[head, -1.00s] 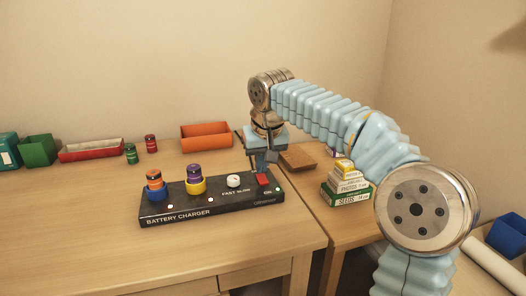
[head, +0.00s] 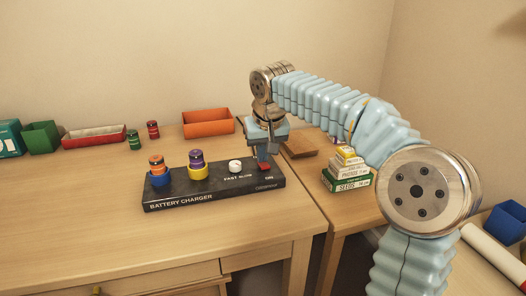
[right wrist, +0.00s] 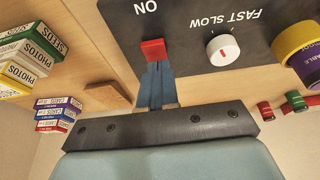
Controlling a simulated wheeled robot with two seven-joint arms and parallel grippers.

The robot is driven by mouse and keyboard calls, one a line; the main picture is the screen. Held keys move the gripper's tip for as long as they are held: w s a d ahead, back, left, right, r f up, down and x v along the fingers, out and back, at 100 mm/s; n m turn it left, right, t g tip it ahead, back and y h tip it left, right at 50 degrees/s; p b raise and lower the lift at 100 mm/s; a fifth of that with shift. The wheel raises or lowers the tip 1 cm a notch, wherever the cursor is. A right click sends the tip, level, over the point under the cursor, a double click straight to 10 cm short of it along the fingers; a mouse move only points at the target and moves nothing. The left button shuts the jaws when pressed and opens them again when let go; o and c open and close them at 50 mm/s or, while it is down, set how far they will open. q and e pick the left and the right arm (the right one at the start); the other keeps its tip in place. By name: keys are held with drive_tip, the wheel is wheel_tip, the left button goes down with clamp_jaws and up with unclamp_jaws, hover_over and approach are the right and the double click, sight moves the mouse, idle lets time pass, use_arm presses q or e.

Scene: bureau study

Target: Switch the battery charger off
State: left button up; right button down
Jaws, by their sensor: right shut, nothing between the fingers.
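The black battery charger (head: 215,193) lies on the desk, with its FAST/SLOW knob (head: 235,166) and a red switch (head: 264,166) near its right end. The switch also shows in the right wrist view (right wrist: 153,50), close to the ON label; I cannot tell which way it is set. My right gripper (head: 262,158) points down at the switch's far side, shut and empty. Its fingertips (right wrist: 157,68) are at the switch edge, touching it or nearly so. An orange-topped battery (head: 157,164) and a purple battery (head: 196,160) stand in the charger's blue and yellow cups. My left gripper is out of view.
An orange tray (head: 208,123), a red tray (head: 94,137) and small green and red jars stand along the back. Stacked boxes (head: 347,174) and a brown block (head: 300,146) are right of the charger. The desk front is clear.

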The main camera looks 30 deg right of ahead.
sight(265, 166)
drive_tip(key=shift+s+a+f, duration=0.1)
drive_tip(key=shift+s+f, duration=0.25)
drive_tip(key=shift+f, duration=0.35)
drive_tip(key=shift+s+a+b, duration=0.1)
drive_tip(key=shift+s+b, duration=0.25)
drive_tip(key=shift+s, duration=0.05)
wheel_tip(265, 166, up, 6)
drive_tip(key=p, duration=0.5)
drive_tip(key=shift+s+f, duration=0.1)
drive_tip(key=shift+f, duration=0.1)
drive_tip(key=v, duration=0.9)
drive_tip(key=shift+s+r, duration=0.25)
drive_tip(key=shift+a, duration=0.15)
